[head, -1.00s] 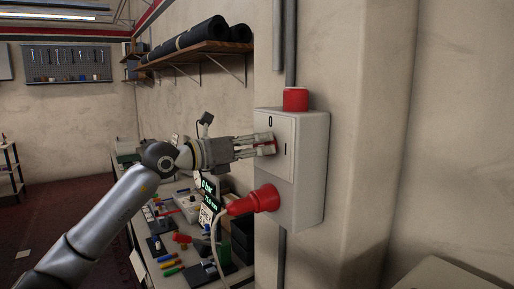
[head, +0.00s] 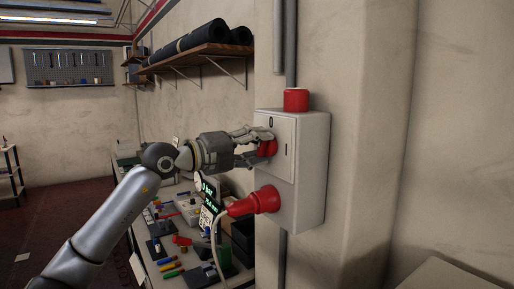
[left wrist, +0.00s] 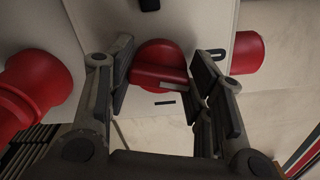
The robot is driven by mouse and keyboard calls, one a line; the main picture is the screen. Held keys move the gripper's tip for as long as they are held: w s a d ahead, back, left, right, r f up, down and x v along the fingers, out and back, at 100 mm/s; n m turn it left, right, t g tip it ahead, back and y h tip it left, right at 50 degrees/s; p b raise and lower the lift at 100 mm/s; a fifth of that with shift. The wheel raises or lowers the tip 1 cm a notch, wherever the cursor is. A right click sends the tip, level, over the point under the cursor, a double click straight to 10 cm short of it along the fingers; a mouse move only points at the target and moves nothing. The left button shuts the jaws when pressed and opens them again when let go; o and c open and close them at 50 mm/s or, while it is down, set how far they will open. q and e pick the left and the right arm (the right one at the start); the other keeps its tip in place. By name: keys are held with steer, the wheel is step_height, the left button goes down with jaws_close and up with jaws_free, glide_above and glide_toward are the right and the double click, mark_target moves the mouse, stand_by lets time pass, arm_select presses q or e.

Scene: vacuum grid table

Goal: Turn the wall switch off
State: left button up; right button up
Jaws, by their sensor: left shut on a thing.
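The wall switch is a grey box (head: 311,165) with a red rotary knob (head: 267,147) on its front plate. A "0" mark (head: 271,122) is above the knob and an "I" mark (head: 286,150) is to its right. My left gripper (head: 262,142) is at the knob. In the left wrist view, the knob's raised red grip bar (left wrist: 158,76) lies between the two fingers of my left gripper (left wrist: 160,80), which are shut on it. I cannot tell exactly which mark the bar points to. My right gripper is not in view.
A red plug (head: 255,202) with a pale cable sticks out below the knob. A red fitting (head: 296,100) and a conduit (head: 284,40) are above the box. A cluttered workbench is behind my left arm, below a shelf (head: 200,48) with dark rolls.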

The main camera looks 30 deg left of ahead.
arm_select(q)
steer(key=shift+n, duration=1.9)
steer(key=o, duration=1)
steer(key=shift+a+f, duration=0.1)
steer(key=shift+v, duration=6.05)
